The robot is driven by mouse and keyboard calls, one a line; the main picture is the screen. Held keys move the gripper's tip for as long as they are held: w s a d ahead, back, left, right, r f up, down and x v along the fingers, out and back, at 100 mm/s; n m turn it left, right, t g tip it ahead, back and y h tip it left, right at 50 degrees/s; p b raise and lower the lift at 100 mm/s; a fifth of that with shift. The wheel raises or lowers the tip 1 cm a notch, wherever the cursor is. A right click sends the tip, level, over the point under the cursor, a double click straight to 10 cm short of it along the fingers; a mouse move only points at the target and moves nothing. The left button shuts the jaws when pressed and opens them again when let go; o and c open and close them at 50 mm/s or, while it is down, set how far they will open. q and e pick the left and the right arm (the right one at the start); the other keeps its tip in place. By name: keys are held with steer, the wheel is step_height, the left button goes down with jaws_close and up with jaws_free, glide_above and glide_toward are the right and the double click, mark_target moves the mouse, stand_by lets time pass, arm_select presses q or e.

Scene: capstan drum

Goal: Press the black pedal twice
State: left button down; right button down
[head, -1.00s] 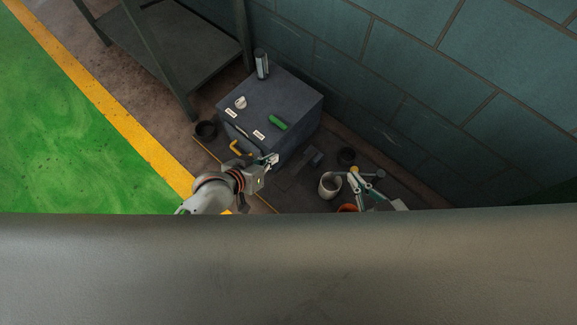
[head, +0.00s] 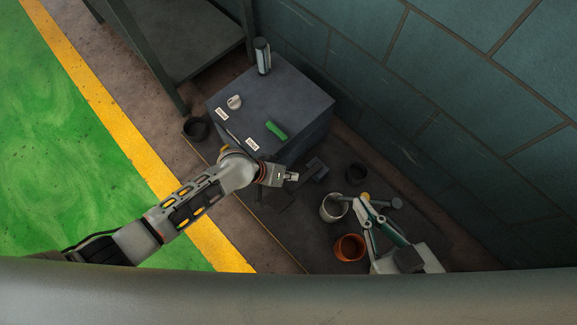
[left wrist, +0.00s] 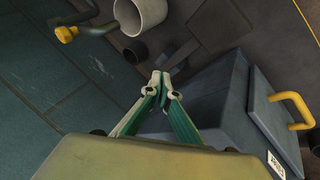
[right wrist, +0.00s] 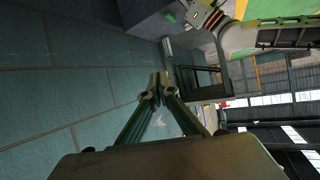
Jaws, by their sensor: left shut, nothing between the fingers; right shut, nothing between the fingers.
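A dark, low block-like piece (head: 316,168) on the floor beside the grey cabinet looks like the black pedal. In the left wrist view, a dark block and a flat dark plate (left wrist: 217,27) lie beyond my fingertips; I cannot tell how they join. My left gripper (head: 293,177) is shut and empty, just left of the dark piece in the head view; contact cannot be judged. It also shows in the left wrist view (left wrist: 163,79). My right gripper (head: 362,203) is shut and empty near the pots; its fingers show in the right wrist view (right wrist: 157,84).
A white pot (head: 331,212), an orange pot (head: 349,249) and a black pot (head: 356,174) stand nearby. A block wall (head: 450,110) bounds the back.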

mark_target(287, 191)
arm_select(q)
steer(key=shift+r, duration=0.1)
arm_select(e)
steer(key=shift+r, duration=0.1)
